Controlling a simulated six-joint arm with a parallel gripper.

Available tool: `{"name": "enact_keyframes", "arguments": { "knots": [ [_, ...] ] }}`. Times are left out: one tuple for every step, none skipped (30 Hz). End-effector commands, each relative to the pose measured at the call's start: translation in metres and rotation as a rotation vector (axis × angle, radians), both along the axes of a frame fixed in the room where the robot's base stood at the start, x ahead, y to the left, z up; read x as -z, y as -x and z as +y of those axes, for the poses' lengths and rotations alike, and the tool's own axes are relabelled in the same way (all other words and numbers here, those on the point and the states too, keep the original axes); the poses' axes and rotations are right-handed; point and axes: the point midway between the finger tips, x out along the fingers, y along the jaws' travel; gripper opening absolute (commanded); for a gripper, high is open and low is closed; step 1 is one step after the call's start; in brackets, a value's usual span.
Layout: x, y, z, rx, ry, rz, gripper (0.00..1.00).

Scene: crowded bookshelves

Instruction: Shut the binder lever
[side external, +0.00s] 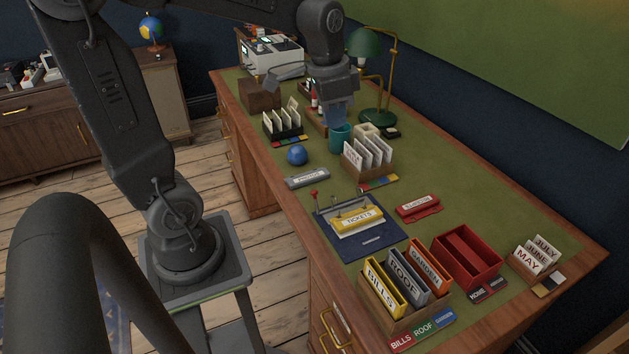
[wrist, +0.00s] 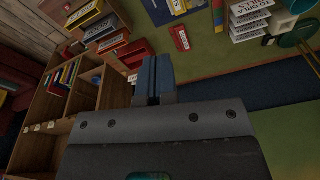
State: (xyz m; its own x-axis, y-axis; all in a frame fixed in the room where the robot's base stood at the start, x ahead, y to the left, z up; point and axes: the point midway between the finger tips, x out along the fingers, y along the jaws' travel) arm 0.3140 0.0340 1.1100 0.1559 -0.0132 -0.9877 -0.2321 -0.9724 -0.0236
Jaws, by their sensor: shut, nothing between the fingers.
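The dark blue binder (side external: 372,242) lies open on the green desk top, with a yellow TICKETS folder (side external: 358,220) on it. Its lever (side external: 315,200) has a red knob and stands up at the binder's left edge; metal arches show beside it. In the wrist view the binder (wrist: 157,13) is at the top edge, and I cannot make out its lever there. My gripper (side external: 338,118) points down, shut and empty, well behind the binder and close above or beside a teal cup (side external: 340,138). Its blue fingers (wrist: 155,78) are together in the wrist view.
White card files (side external: 368,155), a grey labelled box (side external: 307,178) and a blue ball (side external: 297,156) stand between my gripper and the binder. A red folder (side external: 418,206) lies right of the binder. A file rack (side external: 425,310) and a red box (side external: 468,255) stand in front.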

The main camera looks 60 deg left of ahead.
Motion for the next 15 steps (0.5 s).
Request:
{"name": "enact_keyframes", "arguments": {
  "knots": [
    [0.008,-0.010,0.013,0.014,0.011,0.036,0.00],
    [0.012,-0.016,0.021,0.029,0.017,0.052,0.00],
    [0.017,-0.023,0.031,0.049,0.026,0.073,0.00],
    [0.022,-0.028,0.038,0.064,0.036,0.090,0.00],
    [0.027,-0.033,0.046,0.077,0.045,0.105,0.00],
    [0.034,-0.039,0.056,0.096,0.059,0.124,0.00],
    [0.039,-0.043,0.064,0.111,0.070,0.139,0.00],
    [0.045,-0.046,0.072,0.126,0.082,0.151,0.00],
    [0.053,-0.051,0.083,0.146,0.097,0.168,0.00],
    [0.060,-0.054,0.092,0.161,0.112,0.180,0.00],
    [0.067,-0.057,0.100,0.176,0.126,0.192,0.00],
    [0.076,-0.060,0.112,0.195,0.145,0.203,0.00],
    [0.083,-0.063,0.120,0.209,0.161,0.212,0.00],
    [0.091,-0.064,0.128,0.224,0.178,0.221,0.00],
    [0.101,-0.066,0.140,0.244,0.200,0.231,0.00]
  ]
}}
